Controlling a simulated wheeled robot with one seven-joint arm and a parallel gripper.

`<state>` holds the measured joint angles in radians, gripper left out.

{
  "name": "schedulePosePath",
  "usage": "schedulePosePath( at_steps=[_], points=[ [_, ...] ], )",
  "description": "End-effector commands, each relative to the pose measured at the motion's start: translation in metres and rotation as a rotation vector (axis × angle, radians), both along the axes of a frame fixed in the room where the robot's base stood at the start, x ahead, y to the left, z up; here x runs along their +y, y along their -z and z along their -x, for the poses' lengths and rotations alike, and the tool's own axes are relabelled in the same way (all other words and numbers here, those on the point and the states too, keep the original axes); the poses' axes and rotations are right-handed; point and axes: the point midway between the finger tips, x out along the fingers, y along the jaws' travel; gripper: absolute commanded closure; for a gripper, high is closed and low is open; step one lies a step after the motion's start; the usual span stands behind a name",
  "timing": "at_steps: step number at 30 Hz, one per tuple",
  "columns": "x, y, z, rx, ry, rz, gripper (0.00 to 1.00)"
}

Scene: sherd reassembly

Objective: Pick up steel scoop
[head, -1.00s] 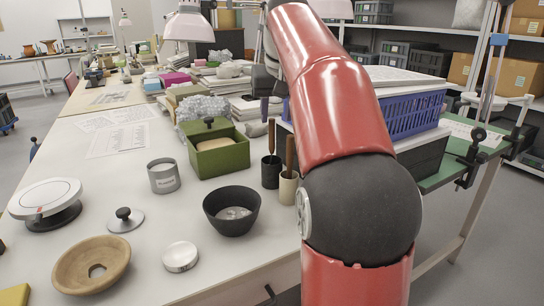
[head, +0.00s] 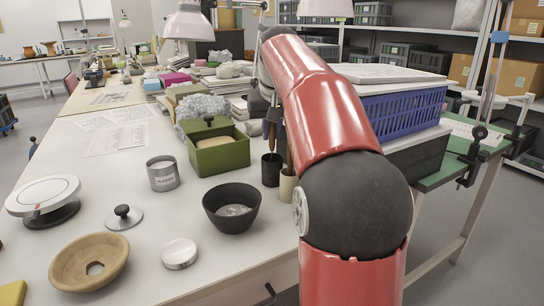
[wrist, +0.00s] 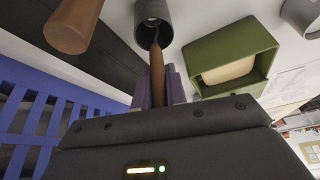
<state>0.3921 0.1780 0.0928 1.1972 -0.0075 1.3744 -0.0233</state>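A tool with a brown wooden handle (wrist: 157,72) stands in a dark cup (head: 271,170). Its lower end is hidden inside the cup, so I cannot see whether it is the steel scoop. My gripper (wrist: 160,88) is at this handle, with one finger on each side. The fingers are close to the wood; I cannot tell whether they press on it. In the head view my gripper (head: 271,117) is just above the dark cup, partly hidden by my arm. A second wooden-handled tool (wrist: 72,25) stands in a cream cup (head: 287,186) beside it.
A green box (head: 220,154) stands left of the cups, and a black bowl (head: 232,222) in front of them. A blue crate (head: 405,112) is close on the right.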

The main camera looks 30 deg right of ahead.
Motion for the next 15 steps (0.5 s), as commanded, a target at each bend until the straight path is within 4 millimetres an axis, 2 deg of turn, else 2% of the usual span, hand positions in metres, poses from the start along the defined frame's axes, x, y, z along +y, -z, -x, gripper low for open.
schedulePosePath(
  at_steps=[1,3,15],
  points=[
    [0.0,-0.0002,0.0001,0.0,0.0,0.0,0.93],
    [0.0,-0.0002,0.0001,0.0,0.0,0.0,1.0],
    [0.0,-0.0065,-0.0001,0.0,0.0,0.0,1.0]
  ],
)
